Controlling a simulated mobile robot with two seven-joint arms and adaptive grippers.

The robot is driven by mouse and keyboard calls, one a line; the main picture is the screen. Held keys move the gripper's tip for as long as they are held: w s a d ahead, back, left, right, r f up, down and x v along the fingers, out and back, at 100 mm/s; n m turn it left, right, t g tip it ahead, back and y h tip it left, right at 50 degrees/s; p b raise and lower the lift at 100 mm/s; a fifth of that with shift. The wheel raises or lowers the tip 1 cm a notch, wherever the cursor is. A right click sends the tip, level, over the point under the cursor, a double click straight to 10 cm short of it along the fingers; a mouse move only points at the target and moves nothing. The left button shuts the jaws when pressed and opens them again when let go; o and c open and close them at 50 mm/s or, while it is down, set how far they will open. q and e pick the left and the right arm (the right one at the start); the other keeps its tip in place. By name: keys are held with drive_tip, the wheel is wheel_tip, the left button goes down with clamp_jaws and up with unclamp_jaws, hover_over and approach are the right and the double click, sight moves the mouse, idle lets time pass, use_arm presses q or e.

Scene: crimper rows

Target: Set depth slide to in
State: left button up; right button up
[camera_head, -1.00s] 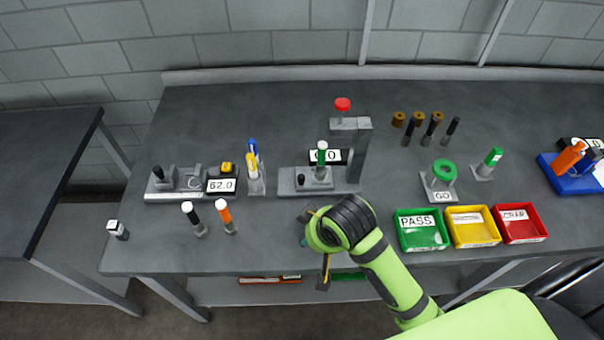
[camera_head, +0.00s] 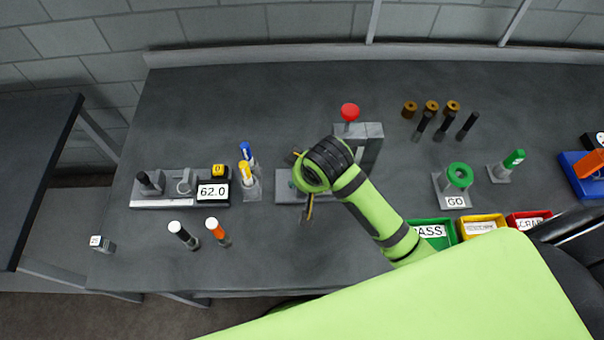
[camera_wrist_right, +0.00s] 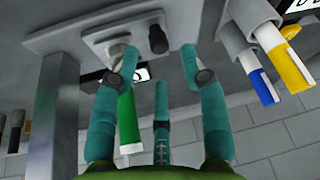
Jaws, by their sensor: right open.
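The grey press fixture (camera_head: 287,192) stands at the middle of the bench, with a red knob (camera_head: 349,112) on its post. My arm covers most of its base in the head view. In the right wrist view the fixture's plate (camera_wrist_right: 75,28) carries a short black knob (camera_wrist_right: 157,38) and a green handle with a white end (camera_wrist_right: 128,125). I cannot tell for certain which part is the depth slide. My right gripper (camera_wrist_right: 157,62) is open, its teal fingers spread near these parts. The green handle is beside and partly behind one finger. My left gripper is not in view.
Left of the fixture stand blue and yellow markers (camera_head: 247,170) and a gauge reading 62.0 (camera_head: 212,192). Two loose handled tools (camera_head: 217,232) stand in front. Green, yellow and red trays (camera_head: 482,226) lie right.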

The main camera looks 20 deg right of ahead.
drive_tip(key=x, duration=0.3)
drive_tip(key=shift+f, duration=0.1)
drive_tip(key=shift+w+f+p, duration=0.3)
drive_tip(key=shift+f, duration=0.25)
drive_tip(key=shift+s+r, duration=0.1)
